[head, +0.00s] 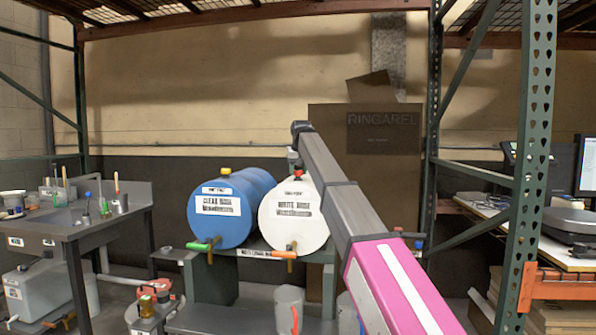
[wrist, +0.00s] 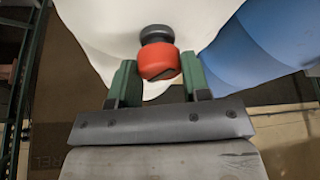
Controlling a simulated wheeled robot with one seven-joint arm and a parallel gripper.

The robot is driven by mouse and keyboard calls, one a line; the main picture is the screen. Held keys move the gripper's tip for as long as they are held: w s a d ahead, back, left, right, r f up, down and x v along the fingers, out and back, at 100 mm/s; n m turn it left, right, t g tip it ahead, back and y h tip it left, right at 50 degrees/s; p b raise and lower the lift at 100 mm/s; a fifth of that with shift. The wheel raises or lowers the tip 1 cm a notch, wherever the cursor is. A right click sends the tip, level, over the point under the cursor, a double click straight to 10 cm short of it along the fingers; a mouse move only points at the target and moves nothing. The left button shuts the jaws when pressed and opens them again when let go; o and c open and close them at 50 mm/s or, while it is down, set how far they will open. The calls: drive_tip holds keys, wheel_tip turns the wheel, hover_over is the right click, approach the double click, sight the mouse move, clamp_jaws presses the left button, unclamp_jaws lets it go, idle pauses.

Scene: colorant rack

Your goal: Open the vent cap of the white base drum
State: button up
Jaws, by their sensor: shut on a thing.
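The white base drum (head: 280,226) lies on its side on a stand in the middle of the head view, its label facing me. Its pale body (wrist: 95,30) fills the upper middle of the wrist view. The red vent cap (wrist: 157,66) is on the drum, with a dark grey round part beside it. My gripper (wrist: 160,74) has its two green fingers on either side of the red cap and is shut on it.
A blue clear base drum (head: 233,233) with a yellow cap (head: 225,171) lies close at the left. Spigots with green and orange handles stick out in front. A grey-green rack post (head: 531,150) stands at the right. A dark workbench (head: 75,230) is at the left.

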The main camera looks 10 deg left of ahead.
drive_tip(key=shift+n+g+y, duration=0.4)
drive_tip(key=shift+n+y, duration=0.4)
drive_tip(key=shift+n, duration=1.5)
drive_tip(key=o, duration=0.9)
drive_tip(key=v, duration=1)
drive_tip(key=shift+d+r, duration=0.15)
drive_tip(key=shift+r, duration=0.25)
drive_tip(key=shift+s, duration=0.15)
